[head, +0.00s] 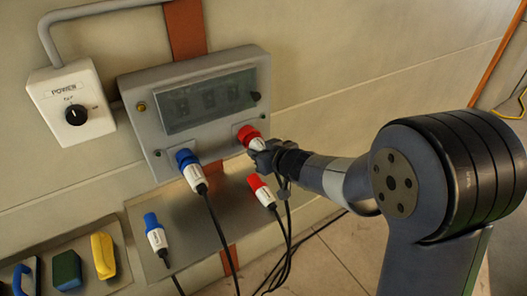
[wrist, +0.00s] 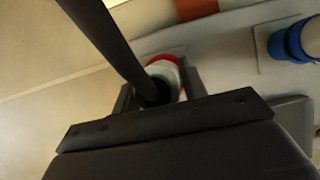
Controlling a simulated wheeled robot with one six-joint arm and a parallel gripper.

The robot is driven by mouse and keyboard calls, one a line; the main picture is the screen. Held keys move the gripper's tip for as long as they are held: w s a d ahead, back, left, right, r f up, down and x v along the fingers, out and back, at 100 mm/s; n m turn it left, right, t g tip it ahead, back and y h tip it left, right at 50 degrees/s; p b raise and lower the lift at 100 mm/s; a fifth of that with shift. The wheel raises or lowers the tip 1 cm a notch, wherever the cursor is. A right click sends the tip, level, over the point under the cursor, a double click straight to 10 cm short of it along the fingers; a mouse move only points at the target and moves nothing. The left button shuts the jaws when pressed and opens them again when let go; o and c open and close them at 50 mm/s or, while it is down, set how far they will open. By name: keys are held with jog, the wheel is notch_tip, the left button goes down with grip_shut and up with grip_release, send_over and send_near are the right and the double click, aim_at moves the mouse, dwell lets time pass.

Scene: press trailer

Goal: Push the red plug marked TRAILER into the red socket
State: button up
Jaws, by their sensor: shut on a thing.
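The red socket (head: 247,133) is on the lower right front of a grey box. A red and white plug (head: 258,146) is at this socket, in line with it. In the wrist view its white body and red ring (wrist: 163,70) show between my fingers, with a black cable running up to the left. My gripper (head: 264,154) is shut on this plug. I cannot tell how deep it sits in the socket. A second red and white plug (head: 262,191) is below, with a black cable. The lettering on both is too small to read.
A blue plug (head: 192,172) sits in the box's blue socket (head: 185,157), left of the red one. Another blue plug (head: 155,233) is lower left. A power switch box (head: 72,100) is on the wall. Black cables hang below. A sponge (head: 103,256) lies lower left.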

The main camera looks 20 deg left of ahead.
jog(key=o, duration=1.2)
jog(key=p+v, duration=0.1)
jog(key=v, duration=0.9)
jog(key=shift+s+d+r, duration=0.2)
jog(key=shift+s, duration=0.1)
jog(key=b+x, duration=0.1)
jog(key=x, duration=0.9)
jog(key=shift+w+a+f, duration=0.15)
jog(key=shift+w+f, duration=0.05)
jog(key=shift+w, duration=0.05)
jog(key=shift+s+d, duration=0.2)
